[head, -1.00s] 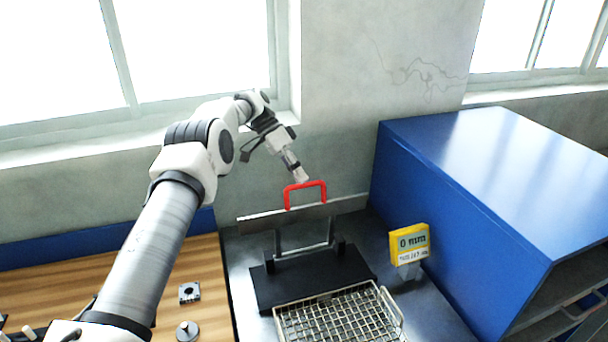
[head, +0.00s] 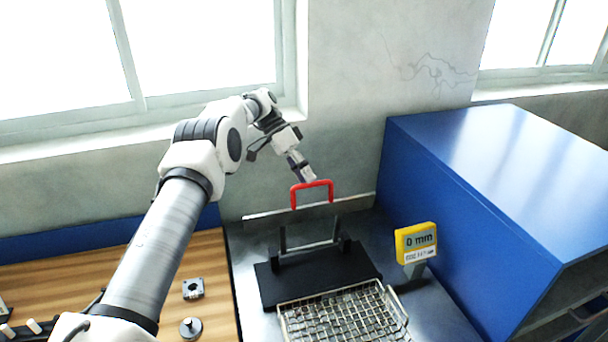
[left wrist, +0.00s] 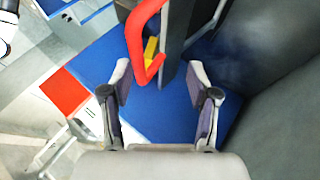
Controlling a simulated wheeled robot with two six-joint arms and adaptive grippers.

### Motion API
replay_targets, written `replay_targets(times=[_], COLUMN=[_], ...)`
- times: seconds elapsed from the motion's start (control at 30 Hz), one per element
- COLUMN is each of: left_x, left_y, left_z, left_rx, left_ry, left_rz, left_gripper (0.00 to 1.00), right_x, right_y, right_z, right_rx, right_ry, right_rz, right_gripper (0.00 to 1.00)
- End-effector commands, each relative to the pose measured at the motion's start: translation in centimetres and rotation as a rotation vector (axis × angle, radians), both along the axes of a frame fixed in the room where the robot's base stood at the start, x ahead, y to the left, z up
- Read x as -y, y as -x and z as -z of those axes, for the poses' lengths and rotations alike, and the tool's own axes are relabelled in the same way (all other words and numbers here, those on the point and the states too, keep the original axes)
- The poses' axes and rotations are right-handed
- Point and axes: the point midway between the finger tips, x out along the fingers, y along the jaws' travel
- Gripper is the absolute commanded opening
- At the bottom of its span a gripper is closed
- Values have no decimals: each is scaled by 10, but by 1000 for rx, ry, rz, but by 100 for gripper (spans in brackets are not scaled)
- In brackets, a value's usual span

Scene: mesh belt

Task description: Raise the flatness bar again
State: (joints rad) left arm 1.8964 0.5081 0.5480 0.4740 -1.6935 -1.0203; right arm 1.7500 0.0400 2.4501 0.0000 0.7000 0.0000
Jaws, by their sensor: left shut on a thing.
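The flatness bar (head: 350,205) is a long grey bar with a red handle (head: 329,186) on top. It stands across two posts above a black base (head: 320,276). My left gripper (head: 308,179) is at the top of the handle, shut on it. In the left wrist view, the red handle (left wrist: 148,40) passes between the two fingers of my left gripper (left wrist: 158,88). The fingertips partly hide behind the gripper body in the head view. My right gripper is out of view.
A wire mesh tray (head: 387,294) lies in front of the base. A yellow display (head: 416,241) reading 0 mm stands to its right, beside a large blue cabinet (head: 480,190). Small metal parts (head: 193,289) lie on the wooden table (head: 100,270) at left.

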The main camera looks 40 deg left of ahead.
Motion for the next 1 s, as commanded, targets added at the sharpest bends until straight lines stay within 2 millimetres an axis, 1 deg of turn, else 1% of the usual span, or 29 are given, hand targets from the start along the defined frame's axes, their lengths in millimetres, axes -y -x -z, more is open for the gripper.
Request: replay_targets(times=[0.03, 0.4, 0.5, 0.57, 0.67, 0.7, 0.83, 0.9, 1.0], left_x=[-1, -1, 0, 0, 1, 1, 2, 2, 3], left_y=[1, 1, 1, 1, 1, 2, 3, 4, 4], left_z=[6, 6, 1, -8, -29, -40, -73, -86, -99], left_rx=[-6, -6, -5, -3, 2, 3, 5, 5, 6], left_ry=[-5, -5, -4, -4, -3, -4, -5, -5, -4], left_rz=[-1, -1, -1, 0, -1, 0, -1, -1, -1], left_gripper=[39, 39, 39, 39, 39, 39, 39, 39, 39], right_x=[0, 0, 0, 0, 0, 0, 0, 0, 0], right_y=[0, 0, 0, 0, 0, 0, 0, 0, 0], right_z=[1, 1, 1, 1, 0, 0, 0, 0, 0], right_rx=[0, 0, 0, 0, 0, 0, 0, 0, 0], right_ry=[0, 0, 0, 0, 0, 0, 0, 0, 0], right_rz=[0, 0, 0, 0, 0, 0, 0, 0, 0], right_gripper=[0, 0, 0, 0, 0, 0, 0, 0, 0])
